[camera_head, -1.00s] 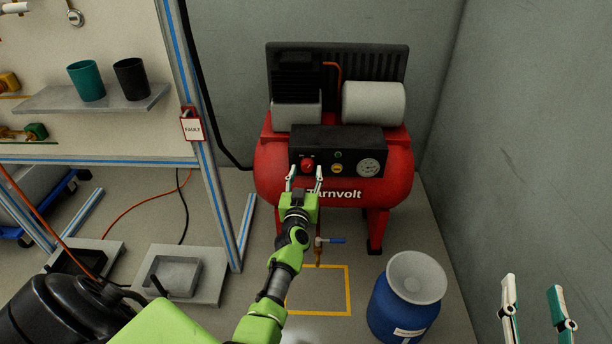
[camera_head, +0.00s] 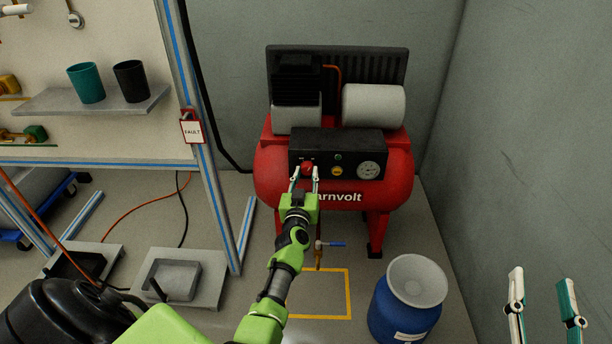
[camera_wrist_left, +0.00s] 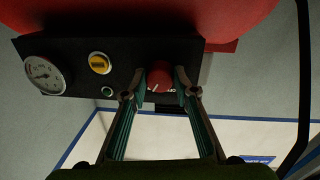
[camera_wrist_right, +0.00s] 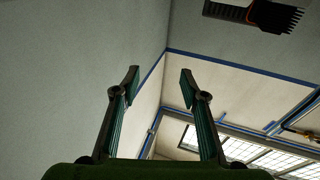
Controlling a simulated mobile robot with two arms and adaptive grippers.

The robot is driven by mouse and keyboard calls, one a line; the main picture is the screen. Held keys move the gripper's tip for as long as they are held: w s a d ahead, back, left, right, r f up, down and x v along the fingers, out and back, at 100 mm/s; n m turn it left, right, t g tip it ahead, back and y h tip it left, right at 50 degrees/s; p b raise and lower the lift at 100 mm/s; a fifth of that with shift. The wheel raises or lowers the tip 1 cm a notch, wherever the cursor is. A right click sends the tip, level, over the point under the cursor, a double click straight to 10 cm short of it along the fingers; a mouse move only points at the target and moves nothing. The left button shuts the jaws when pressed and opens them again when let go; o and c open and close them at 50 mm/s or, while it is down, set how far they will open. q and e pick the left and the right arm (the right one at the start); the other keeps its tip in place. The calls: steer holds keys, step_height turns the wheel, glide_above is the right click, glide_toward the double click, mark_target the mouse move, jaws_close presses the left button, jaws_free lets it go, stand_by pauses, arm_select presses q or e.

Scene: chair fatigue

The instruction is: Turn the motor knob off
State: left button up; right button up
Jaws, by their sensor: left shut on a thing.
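The red motor knob (camera_head: 307,168) sits at the left of the black control panel (camera_head: 356,146) on a red air compressor (camera_head: 272,181). My left gripper (camera_head: 304,175) is at the panel, shut on the knob. In the left wrist view the knob (camera_wrist_left: 159,78) lies between the two fingertips (camera_wrist_left: 161,82), and a pale mark shows on its face. My right gripper (camera_head: 540,284) is open and empty at the lower right, away from the compressor; its spread fingers also show in the right wrist view (camera_wrist_right: 160,84).
The panel also carries a yellow button (camera_head: 337,171) and a round gauge (camera_head: 368,170). A blue drum (camera_head: 404,310) stands on the floor at front right. A valve with a blue handle (camera_head: 332,244) hangs below the tank. A red FAULT tag (camera_head: 191,127) hangs on the frame at left.

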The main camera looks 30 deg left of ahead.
arm_select(q)
steer(key=shift+n, duration=0.4)
arm_select(e)
steer(key=shift+r, duration=0.1)
arm_select(q)
steer(key=shift+f+n, duration=0.1)
steer(key=shift+n, duration=0.9)
steer(key=n, duration=0.2)
steer(key=shift+d+n+y+b, duration=0.1)
steer(key=shift+n+y+b, duration=0.2)
steer(key=shift+n+b, duration=0.1)
steer(key=n, duration=0.3)
steer(key=shift+n+b, duration=0.35)
steer(key=shift+n, duration=0.05)
steer(key=shift+w+n+y+b, duration=0.1)
steer(key=shift+n+y+b, duration=0.25)
steer(key=shift+n, duration=1.25)
arm_select(e)
steer(key=s+r+t+y, duration=0.1)
steer(key=s+r+t, duration=0.3)
steer(key=r, duration=0.5)
steer(key=shift+r+t+y, duration=0.15)
steer(key=shift+t+y, duration=0.25)
steer(key=shift+t, duration=0.4)
arm_select(q)
steer(key=shift+o, duration=0.2)
steer(key=o, duration=1.1)
